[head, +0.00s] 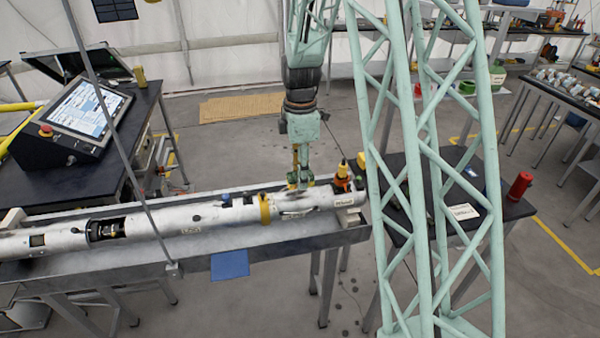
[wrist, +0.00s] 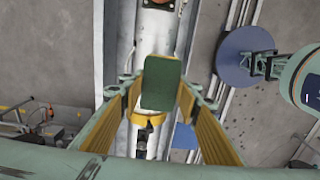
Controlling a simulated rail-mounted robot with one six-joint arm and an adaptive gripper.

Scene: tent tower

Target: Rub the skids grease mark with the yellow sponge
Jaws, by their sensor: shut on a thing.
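My gripper (head: 299,182) is over the right part of a long white tube (head: 235,213), close to its upper surface; I cannot tell if it touches. In the wrist view my gripper (wrist: 159,92) has its two yellow-padded fingers shut on a block whose dark green face shows. This seems to be the sponge (wrist: 162,84); its yellow part is not clear. The block covers part of the tube below it. Dark smudges show on the tube near its right end, but I cannot tell which is the skids grease mark.
The tube lies in a grey metal trough (head: 204,262). A yellow band (head: 265,208) circles it left of my gripper, and an orange-and-black fitting (head: 343,180) stands at right. A blue cloth (head: 230,265) hangs on the front rim. A control console (head: 85,110) stands left.

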